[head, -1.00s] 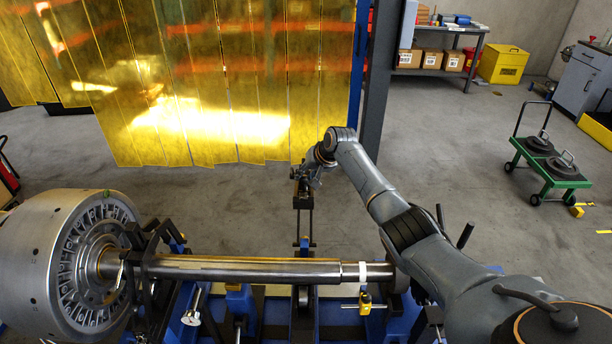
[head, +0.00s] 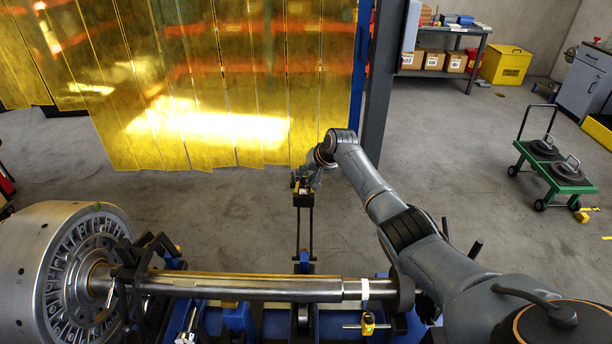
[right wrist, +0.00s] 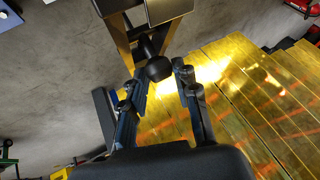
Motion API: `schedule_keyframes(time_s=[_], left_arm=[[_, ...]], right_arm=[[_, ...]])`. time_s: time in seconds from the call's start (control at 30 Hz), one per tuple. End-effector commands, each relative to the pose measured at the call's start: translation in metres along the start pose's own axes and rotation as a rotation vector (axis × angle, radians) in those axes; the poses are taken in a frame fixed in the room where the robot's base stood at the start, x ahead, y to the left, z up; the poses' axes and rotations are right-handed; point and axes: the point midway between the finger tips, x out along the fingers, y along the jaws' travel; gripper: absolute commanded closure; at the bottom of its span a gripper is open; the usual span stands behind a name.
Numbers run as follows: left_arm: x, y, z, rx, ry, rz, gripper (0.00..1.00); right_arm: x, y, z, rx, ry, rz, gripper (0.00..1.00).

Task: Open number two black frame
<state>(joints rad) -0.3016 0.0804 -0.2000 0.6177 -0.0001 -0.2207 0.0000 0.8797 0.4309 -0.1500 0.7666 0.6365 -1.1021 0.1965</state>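A narrow black upright frame (head: 304,226) stands beyond the shaft, near the middle of the head view. My right gripper (head: 304,185) is at its top end. In the right wrist view the right gripper (right wrist: 160,72) has its two fingers apart, with a rounded black knob (right wrist: 156,68) of the frame between the tips. I cannot tell whether the fingers touch the knob. Another black frame (head: 145,277) stands around the shaft beside the rotor (head: 42,262) at the left. My left gripper is not in view.
The steel shaft (head: 250,287) lies across the front over a blue stand, with a yellow-bodied clamp (head: 368,323) near its right end. Yellow strip curtains (head: 210,90) hang behind the gripper. A green cart (head: 555,175) stands at the right. The floor between is clear.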

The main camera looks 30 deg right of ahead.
Motion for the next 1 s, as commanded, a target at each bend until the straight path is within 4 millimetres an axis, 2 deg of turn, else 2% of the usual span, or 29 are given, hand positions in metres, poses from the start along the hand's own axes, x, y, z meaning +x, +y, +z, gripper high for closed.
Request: schedule_keyframes(time_s=[0.3, 0.47, 0.57, 1.0], left_arm=[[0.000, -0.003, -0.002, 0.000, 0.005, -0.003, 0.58], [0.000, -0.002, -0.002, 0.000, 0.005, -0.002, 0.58], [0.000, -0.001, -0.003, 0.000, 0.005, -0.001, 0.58], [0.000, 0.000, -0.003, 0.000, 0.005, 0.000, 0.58]], right_arm=[[0.000, 0.000, 0.002, 0.001, -0.004, 0.000, 0.64], [-0.008, 0.001, 0.002, 0.000, -0.005, 0.000, 0.64], [-0.020, 0.001, 0.002, 0.000, -0.004, 0.000, 0.64], [-0.102, 0.002, -0.001, 0.000, 0.004, 0.000, 0.64]])
